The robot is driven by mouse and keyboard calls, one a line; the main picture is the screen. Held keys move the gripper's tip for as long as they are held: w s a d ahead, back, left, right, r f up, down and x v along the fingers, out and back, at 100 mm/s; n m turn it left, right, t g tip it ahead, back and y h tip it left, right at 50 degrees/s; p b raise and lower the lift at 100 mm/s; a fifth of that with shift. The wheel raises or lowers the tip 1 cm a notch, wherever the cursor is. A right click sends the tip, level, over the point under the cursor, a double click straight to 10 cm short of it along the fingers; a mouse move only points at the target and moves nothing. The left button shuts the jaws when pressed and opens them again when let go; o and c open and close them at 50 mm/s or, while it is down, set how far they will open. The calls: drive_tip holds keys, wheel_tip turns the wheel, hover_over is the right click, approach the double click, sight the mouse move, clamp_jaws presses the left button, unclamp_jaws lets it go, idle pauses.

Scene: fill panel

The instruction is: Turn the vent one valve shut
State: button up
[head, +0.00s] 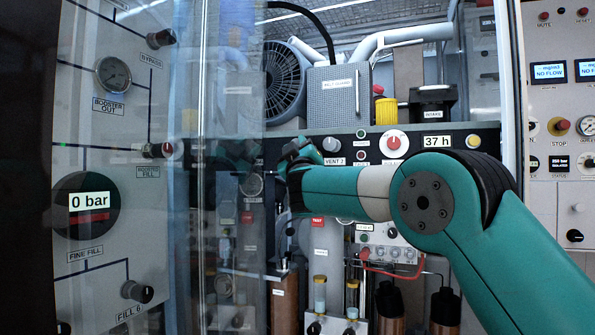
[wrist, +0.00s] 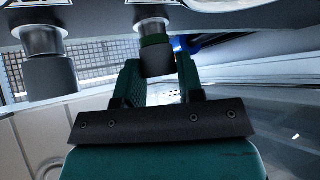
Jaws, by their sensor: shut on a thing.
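In the head view my gripper (head: 298,150) is at the dark panel strip, just left of the knob labelled VENT 2 (head: 331,144). My wrist hides the knob that it holds there, and no vent one label can be read. In the wrist view my gripper (wrist: 160,66) has its two green fingers on either side of a dark knob with a metal collar (wrist: 154,36), closed on it. A second dark knob with a metal collar (wrist: 50,75) stands to the left, apart from the fingers. How far the held knob is turned cannot be told.
A clear panel door (head: 218,100) stands at the left of the arm, before the gauges. A red and white knob (head: 393,143) and an hour display (head: 437,141) lie to the right.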

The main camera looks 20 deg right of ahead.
drive_tip(key=shift+f+m+h+b, duration=0.1)
drive_tip(key=shift+m+h+b, duration=0.95)
drive_tip(key=shift+m+h, duration=0.65)
drive_tip(key=shift+m, duration=0.3)
drive_tip(key=o, duration=0.9)
drive_tip(key=shift+b+v, duration=4.3)
drive_tip(key=shift+v, duration=4.3)
drive_tip(key=shift+w+f, duration=0.1)
drive_tip(key=shift+f, duration=0.05)
